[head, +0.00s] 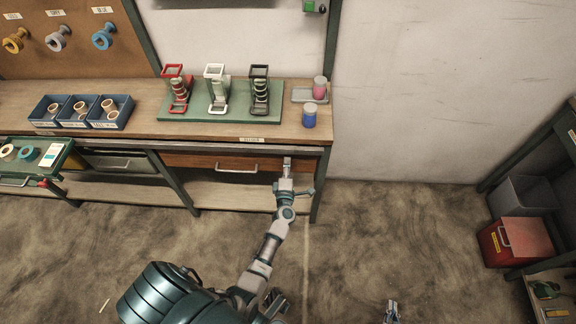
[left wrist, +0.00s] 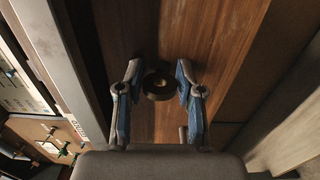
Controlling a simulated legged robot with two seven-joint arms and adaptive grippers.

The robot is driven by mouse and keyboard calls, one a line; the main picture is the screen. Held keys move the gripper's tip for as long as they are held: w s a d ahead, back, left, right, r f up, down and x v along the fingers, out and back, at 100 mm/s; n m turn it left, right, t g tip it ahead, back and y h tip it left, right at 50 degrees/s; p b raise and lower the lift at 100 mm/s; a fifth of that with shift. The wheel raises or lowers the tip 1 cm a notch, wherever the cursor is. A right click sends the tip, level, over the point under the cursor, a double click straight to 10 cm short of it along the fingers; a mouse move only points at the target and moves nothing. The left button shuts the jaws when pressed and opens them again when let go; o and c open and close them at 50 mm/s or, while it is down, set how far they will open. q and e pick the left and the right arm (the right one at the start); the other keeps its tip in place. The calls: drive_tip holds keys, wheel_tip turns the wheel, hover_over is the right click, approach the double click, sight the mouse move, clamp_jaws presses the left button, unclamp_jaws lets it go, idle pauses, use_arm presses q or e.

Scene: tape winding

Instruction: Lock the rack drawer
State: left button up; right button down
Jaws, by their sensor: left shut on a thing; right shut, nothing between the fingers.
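The wooden drawer front (head: 200,161) sits under the bench top, with a pale bar handle (head: 237,169); it looks closed. My left gripper (head: 287,165) is at the right end of this front. In the left wrist view, a dark round knob (left wrist: 158,85) stands on the wood (left wrist: 228,50), and the fingers of my left gripper (left wrist: 160,78) are shut on it from both sides. The knob is hidden by the gripper in the head view. My right gripper (head: 391,312) is shut and empty, low over the floor at the bottom edge.
The bench top (head: 225,130) carries blue bins (head: 108,111), a green board (head: 200,116) with several holders, and a blue jar (head: 310,115). A green tray (head: 35,160) stands at the left. A red box (head: 515,242) is at the right. The middle floor is clear.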

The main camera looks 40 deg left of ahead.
use_arm(q)
drive_tip(key=o, duration=1.1)
drive_tip(key=shift+s+a+f, duration=0.15)
drive_tip(key=shift+a, duration=0.1)
drive_tip(key=shift+o, duration=0.3)
drive_tip(key=shift+s+d, duration=0.25)
drive_tip(key=shift+s, duration=0.05)
drive_tip(key=v, duration=1.1)
drive_tip(key=shift+d+f, duration=0.1)
